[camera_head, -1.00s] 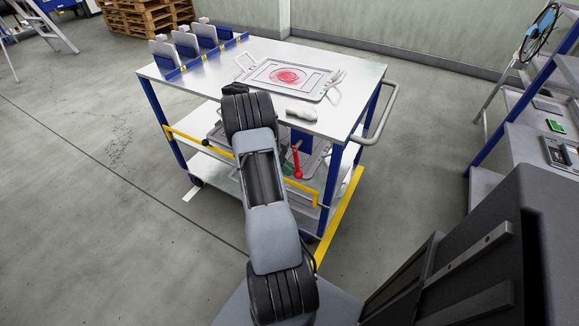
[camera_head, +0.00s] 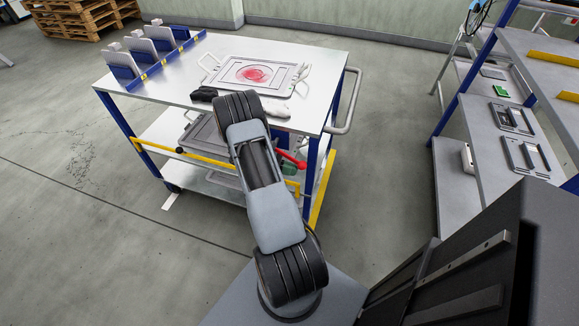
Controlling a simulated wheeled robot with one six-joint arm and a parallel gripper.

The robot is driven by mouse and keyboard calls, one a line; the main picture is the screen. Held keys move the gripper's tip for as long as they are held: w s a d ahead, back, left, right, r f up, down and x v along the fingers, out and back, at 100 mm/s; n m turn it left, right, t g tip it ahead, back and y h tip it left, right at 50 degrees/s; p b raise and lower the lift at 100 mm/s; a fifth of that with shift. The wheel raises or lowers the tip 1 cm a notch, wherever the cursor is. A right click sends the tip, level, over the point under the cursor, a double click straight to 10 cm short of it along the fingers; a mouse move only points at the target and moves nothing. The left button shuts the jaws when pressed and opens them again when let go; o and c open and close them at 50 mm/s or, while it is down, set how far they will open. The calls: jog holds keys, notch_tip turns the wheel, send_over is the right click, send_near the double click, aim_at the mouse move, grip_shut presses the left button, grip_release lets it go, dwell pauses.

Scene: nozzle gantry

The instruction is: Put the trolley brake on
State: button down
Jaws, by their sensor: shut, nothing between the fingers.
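The trolley (camera_head: 180,75) has a grey top, blue legs and lower shelves. A red lever (camera_head: 292,160) shows at its near side below the top, just right of my arm. The lever lies close to level, sloping down to the right to its red end; its left end is hidden by my arm. I take it for the brake lever. My arm reaches over the trolley's near edge and covers part of that side.
Upright plates (camera_head: 160,39) stand in a blue rack at the left. A push handle (camera_head: 352,100) sticks out right. Shelving (camera_head: 475,140) stands at the right. Floor left is clear.

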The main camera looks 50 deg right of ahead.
jog(key=shift+s+d+r+p, duration=0.2)
jog(key=shift+s+r+p, duration=0.45)
jog(key=shift+r, duration=0.15)
jog(key=shift+d+r, duration=0.1)
jog(key=shift+r, duration=0.05)
jog(key=w+a+f+b, duration=0.3)
jog(key=w+a+f, duration=0.2)
jog(key=w, duration=0.5)
notch_tip(320, 180, down, 3)
jog(key=shift+a+r+b, duration=0.1)
jog(key=shift+a+b, duration=0.2)
jog(key=shift+b, duration=0.05)
dwell(0.4)
